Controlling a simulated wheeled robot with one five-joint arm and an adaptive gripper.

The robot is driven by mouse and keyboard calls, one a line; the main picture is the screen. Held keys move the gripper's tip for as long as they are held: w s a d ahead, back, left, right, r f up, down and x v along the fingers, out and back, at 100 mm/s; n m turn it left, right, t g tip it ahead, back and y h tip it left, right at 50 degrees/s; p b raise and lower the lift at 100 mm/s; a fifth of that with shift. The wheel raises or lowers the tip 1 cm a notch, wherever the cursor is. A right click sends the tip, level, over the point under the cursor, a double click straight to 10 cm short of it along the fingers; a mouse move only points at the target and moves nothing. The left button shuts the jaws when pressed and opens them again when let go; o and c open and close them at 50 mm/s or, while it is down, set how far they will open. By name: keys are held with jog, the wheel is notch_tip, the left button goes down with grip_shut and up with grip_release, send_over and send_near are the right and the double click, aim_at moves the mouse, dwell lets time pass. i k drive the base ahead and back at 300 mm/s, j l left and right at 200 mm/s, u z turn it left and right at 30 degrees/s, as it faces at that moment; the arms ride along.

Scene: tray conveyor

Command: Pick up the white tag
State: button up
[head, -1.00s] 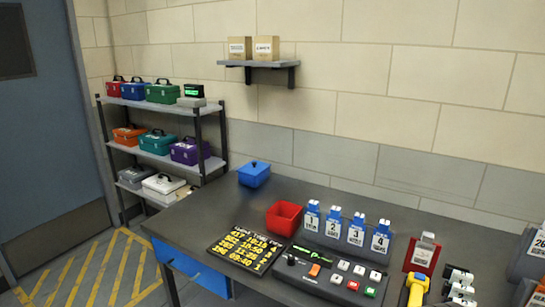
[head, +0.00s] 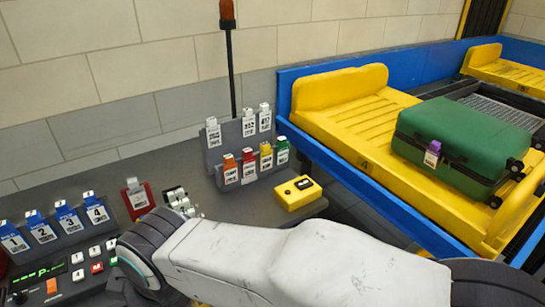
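Three white tags stand in the back row of a grey rack on the counter: a left one (head: 213,132), a middle one (head: 249,122) and a right one (head: 265,118). They carry dark print too small to read surely. Several coloured tags, such as a red one (head: 248,166), a yellow one (head: 266,158) and a green one (head: 282,151), fill the front row. My arm stretches across the bottom of the view, in front of the rack. My gripper is not in view.
A green suitcase (head: 455,140) with a purple-topped tag lies on a yellow conveyor tray (head: 335,92) at right. A yellow box (head: 297,193) with a dark display sits before the rack. Blue numbered tags (head: 68,219), a red holder (head: 137,198) and a button panel (head: 75,272) are at left.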

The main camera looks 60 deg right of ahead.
aim_at(265, 116)
jog(key=k+l+z, duration=0.15)
jog(key=z, duration=0.35)
jog(key=k+l+z, duration=0.1)
jog(key=z, duration=0.4)
jog(key=l+z, duration=0.3)
jog(key=z, duration=0.2)
